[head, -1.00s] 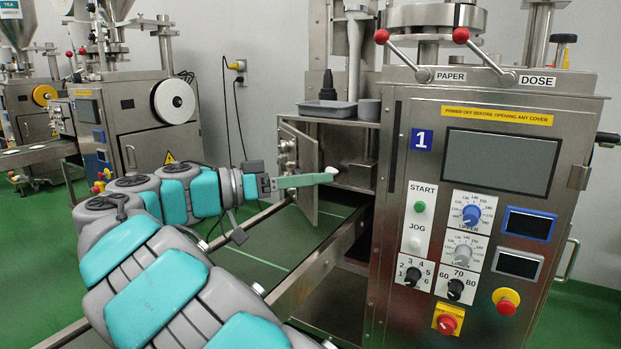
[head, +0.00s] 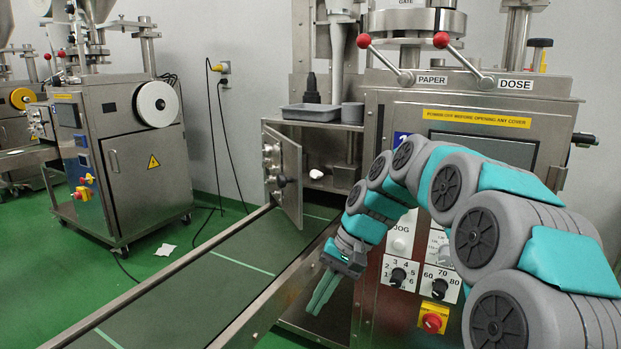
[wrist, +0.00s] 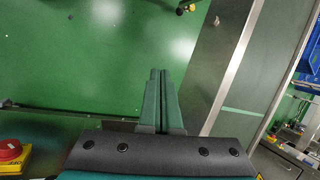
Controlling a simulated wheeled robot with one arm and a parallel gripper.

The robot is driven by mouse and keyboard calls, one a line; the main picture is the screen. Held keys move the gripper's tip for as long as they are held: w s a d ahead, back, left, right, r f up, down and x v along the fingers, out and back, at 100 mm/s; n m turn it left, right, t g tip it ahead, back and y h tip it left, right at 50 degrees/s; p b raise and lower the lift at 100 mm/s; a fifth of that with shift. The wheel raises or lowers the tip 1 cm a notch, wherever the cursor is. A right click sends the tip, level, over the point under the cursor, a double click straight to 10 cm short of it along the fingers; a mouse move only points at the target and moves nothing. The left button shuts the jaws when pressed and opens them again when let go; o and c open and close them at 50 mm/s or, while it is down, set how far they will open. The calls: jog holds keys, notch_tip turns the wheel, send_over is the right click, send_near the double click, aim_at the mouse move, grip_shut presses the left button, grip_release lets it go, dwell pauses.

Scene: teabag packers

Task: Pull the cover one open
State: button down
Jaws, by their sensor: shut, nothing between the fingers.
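The cover (head: 288,176) of machine one is a small steel door with knobs on its face. It stands swung open to the left of the machine's front in the head view, and the compartment behind it shows. A small white object (head: 317,174) is in the opening. My gripper (head: 318,300) hangs low in front of the machine, pointing down, below and right of the cover and apart from it. Its green fingers are together and empty, as the wrist view (wrist: 160,78) also shows. My arm hides most of the machine's number label and part of its panel.
The conveyor (head: 215,275) runs from under the cover toward the lower left. The red stop knob (head: 433,321) is right of my gripper. A grey tray (head: 311,112) sits above the compartment. A second machine (head: 130,160) stands at the left, with green floor between.

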jog(key=w+r+t+y, duration=0.2)
jog(key=w+r+y, duration=0.4)
jog(key=w+r, duration=0.2)
jog(key=w+d+r+m+t+y, duration=0.3)
jog(key=w+d+r+t+y, duration=0.3)
jog(key=w+d+r, duration=0.5)
jog(key=w+a+f+h+p, duration=0.1)
jog(key=a, duration=1.1)
jog(key=shift+w+a+f+t, duration=0.15)
jog(key=shift+w+a+t, duration=0.05)
jog(key=shift+w+t, duration=0.1)
